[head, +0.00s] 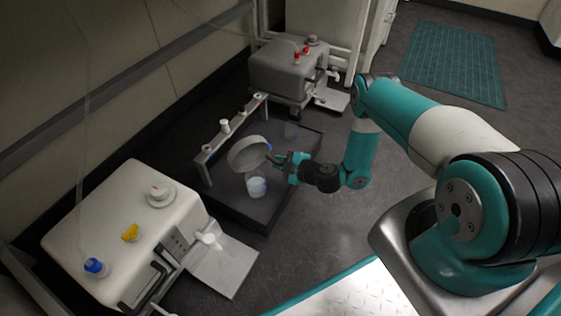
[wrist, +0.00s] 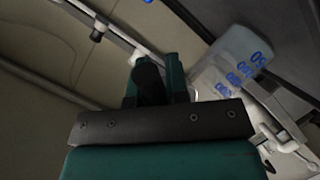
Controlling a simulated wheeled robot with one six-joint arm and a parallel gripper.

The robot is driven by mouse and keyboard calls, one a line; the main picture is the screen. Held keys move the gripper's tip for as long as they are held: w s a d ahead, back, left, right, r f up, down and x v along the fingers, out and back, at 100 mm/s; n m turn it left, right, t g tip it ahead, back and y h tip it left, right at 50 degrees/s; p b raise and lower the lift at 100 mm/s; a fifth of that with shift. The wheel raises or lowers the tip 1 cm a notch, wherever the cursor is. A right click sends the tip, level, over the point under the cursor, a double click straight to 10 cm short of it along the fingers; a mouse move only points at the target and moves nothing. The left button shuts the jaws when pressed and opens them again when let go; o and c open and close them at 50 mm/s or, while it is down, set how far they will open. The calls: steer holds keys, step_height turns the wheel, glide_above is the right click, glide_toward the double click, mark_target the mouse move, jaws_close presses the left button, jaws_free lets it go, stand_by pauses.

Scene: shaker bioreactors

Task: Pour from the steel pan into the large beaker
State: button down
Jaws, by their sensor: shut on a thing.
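The steel pan (head: 248,153) is grey and round, and is tipped steeply on its side in the head view. My gripper (head: 276,162) is shut on its handle, to the right of the pan. In the wrist view, the dark handle (wrist: 150,82) sits between the teal fingers of my gripper (wrist: 158,75). A clear beaker with pale bluish contents (head: 257,187), likely the large beaker, stands just below the pan. A clear vessel with blue markings (wrist: 232,62) shows right of the fingers in the wrist view. I cannot see any stream between pan and beaker.
The beaker stands on a dark bench (head: 262,215) with a pale rack (head: 207,152) along its left edge. Floor is clear right of the bench.

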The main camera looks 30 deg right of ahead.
steer(key=shift+r+g+p, duration=0.7)
steer(key=shift+r+p, duration=0.4)
steer(key=shift+p, duration=0.25)
steer(key=shift+r, duration=0.1)
steer(key=g+p, duration=0.1)
steer(key=r+m+g+h+p, duration=0.1)
steer(key=g+p, duration=0.1)
steer(key=shift+w+r+p, duration=0.1)
steer(key=shift+p, duration=0.2)
steer(key=shift+g, duration=0.3)
